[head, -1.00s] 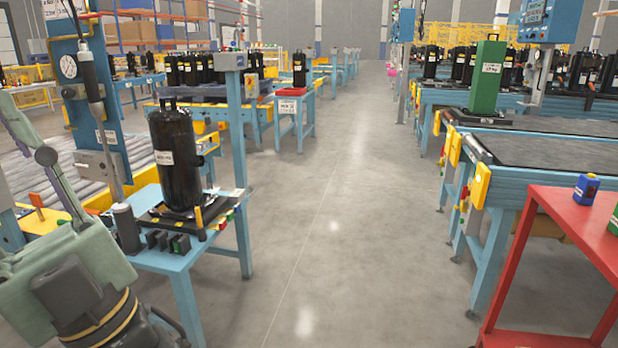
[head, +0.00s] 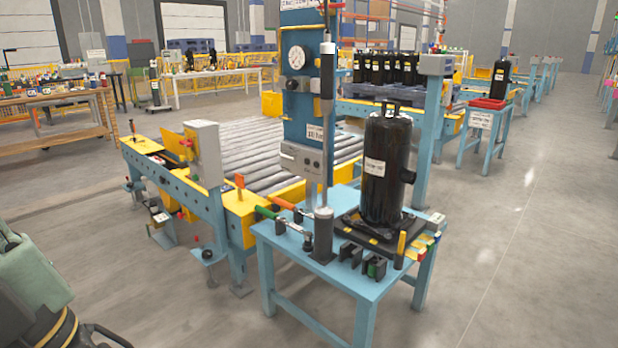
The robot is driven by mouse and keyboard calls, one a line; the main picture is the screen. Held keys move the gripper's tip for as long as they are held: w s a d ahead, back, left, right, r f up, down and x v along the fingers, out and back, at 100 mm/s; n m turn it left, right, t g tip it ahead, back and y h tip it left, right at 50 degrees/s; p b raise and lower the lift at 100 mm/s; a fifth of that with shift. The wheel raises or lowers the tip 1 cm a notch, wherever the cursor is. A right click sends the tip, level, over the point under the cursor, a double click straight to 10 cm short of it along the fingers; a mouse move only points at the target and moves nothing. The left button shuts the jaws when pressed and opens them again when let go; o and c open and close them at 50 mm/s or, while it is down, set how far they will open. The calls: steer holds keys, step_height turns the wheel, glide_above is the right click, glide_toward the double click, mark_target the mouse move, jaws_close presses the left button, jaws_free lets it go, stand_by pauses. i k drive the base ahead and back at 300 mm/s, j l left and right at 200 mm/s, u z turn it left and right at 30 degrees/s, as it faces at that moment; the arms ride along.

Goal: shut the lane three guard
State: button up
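No guard that I can identify as the lane three guard shows, and the sign lettering is too small to read. A roller conveyor (head: 262,145) with a blue and yellow frame runs behind the near blue table. A yellow plate (head: 178,145) stands tilted at its left end, beside a grey box (head: 206,152); I cannot tell whether it is a guard. My gripper is not in view; only part of my arm shows at the lower left.
A blue table (head: 345,262) holds a black compressor cylinder (head: 386,170) and levers with green and orange grips. A blue column with a gauge (head: 297,57) rises behind it. Wooden workbenches (head: 52,102) stand far left. Open floor lies at front left and along the right.

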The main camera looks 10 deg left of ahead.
mark_target(171, 139)
steer(key=i+j+u, duration=0.2)
steer(key=u, duration=0.25)
steer(key=i+j+u, duration=0.15)
steer(key=u, duration=0.3)
steer(key=i+u, duration=0.3)
steer(key=u, duration=0.15)
steer(key=i+j+u, duration=0.15)
steer(key=i+u, duration=0.15)
steer(key=i, duration=0.35)
steer(key=i+u, duration=0.3)
steer(key=i, duration=2.5)
steer(key=i+j, duration=0.1)
steer(key=i, duration=2.1)
steer(key=i+z, duration=0.3)
steer(key=i, duration=1.15)
steer(key=i+u, duration=0.1)
steer(key=i, duration=1.4)
steer(key=i+z, duration=0.4)
steer(key=i, duration=0.2)
steer(key=i+j+z, duration=0.1)
steer(key=i+z, duration=0.35)
steer(key=i, duration=0.15)
